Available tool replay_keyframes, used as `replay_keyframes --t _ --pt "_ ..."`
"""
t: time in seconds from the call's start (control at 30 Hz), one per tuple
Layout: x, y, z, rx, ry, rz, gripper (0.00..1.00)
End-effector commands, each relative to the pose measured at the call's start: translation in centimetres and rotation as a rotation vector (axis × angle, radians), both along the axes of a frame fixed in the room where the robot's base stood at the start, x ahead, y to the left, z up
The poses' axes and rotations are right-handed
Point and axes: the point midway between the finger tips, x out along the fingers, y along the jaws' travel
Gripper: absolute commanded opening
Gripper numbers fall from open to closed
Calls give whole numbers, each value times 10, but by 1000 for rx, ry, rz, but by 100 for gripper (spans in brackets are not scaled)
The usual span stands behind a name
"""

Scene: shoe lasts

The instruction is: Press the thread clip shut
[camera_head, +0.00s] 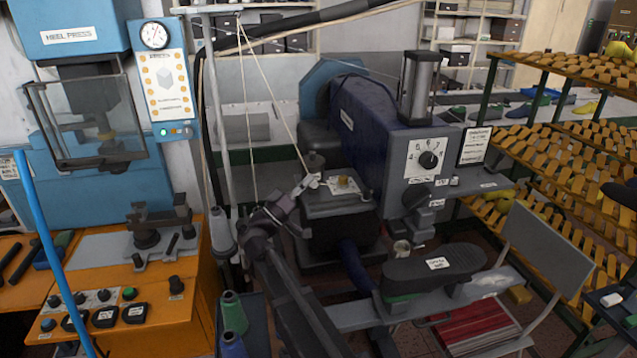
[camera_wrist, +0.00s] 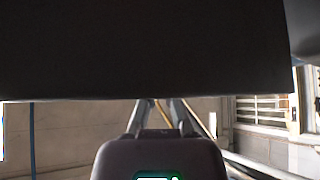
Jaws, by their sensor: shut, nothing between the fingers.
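My gripper (camera_head: 312,181) is in the middle of the head view, its pale fingertips together and empty. They are beside a dark machine head (camera_head: 338,205), close to a light plate with a brass-coloured knob (camera_head: 343,182). A pale thread (camera_head: 272,95) runs down from a tall stand towards the fingertips. I cannot make out the thread clip itself; at this size I cannot tell whether the fingers touch anything. In the wrist view my gripper (camera_wrist: 163,108) points up to the lower edge of a large dark surface, which hides the tips.
A blue-grey machine with a dial (camera_head: 430,158) stands right of my gripper. A black sole-shaped pad (camera_head: 435,265) lies in front of it. Thread cones (camera_head: 233,313) stand low by my arm. An orange control bench (camera_head: 160,320) is on the left, racks of shoe lasts (camera_head: 560,150) on the right.

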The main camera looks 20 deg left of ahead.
Motion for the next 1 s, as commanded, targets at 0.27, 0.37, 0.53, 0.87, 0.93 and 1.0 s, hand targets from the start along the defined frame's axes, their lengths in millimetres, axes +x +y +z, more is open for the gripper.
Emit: replay_keyframes --t 0.27,0.37,0.53,0.87,0.93,1.0 --pt "-7 7 -3 2 2 11 0" --pt "-7 8 -3 2 2 11 0" --pt "-8 8 -3 2 1 12 0" --pt "-8 8 -3 2 2 13 0" --pt "-8 8 -3 2 1 12 0" --pt "-8 9 -4 2 1 12 0"
